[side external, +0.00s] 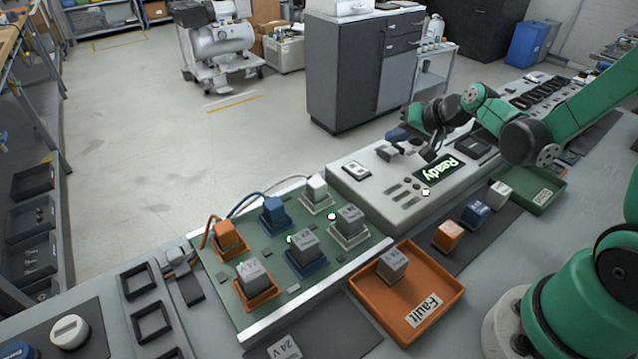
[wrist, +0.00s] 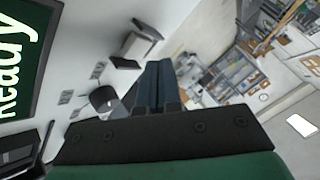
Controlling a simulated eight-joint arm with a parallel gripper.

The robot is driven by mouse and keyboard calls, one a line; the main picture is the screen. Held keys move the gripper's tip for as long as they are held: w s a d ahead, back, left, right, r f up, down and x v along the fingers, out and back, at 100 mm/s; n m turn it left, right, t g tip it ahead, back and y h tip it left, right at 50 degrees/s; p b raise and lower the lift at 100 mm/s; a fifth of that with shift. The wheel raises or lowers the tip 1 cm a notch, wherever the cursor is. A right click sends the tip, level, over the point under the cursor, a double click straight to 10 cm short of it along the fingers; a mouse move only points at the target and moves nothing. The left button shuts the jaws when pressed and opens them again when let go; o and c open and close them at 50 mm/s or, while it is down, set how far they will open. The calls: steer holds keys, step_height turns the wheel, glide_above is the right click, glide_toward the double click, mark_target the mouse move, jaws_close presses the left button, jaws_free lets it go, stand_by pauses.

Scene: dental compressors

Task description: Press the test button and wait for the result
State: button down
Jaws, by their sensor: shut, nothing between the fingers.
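The pale test unit (side external: 405,215) stands behind the trays, and its dark screen (side external: 450,168) reads "Ready" in lit letters. The screen also shows at the left edge of the wrist view (wrist: 18,55). My gripper (side external: 397,134) is over the far side of the unit, its blue fingers closed together and empty. In the wrist view the closed fingers (wrist: 156,85) point past a dark round knob (wrist: 103,98) and a raised block (wrist: 137,46) on the unit. I cannot tell which control is the test button or whether the fingers touch anything.
The orange "Fault" tray (side external: 452,283) holds one grey block (side external: 392,264). A green tray (side external: 540,197) is at right. Loose orange, blue and grey blocks (side external: 476,214) stand on a dark mat.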

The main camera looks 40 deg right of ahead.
mark_target(394, 152)
steer(key=shift+f, duration=0.1)
stand_by(0.3)
steer(key=shift+f, duration=0.35)
steer(key=shift+f, duration=0.45)
stand_by(0.6)
steer(key=shift+r, duration=0.9)
steer(key=shift+r, duration=2.5)
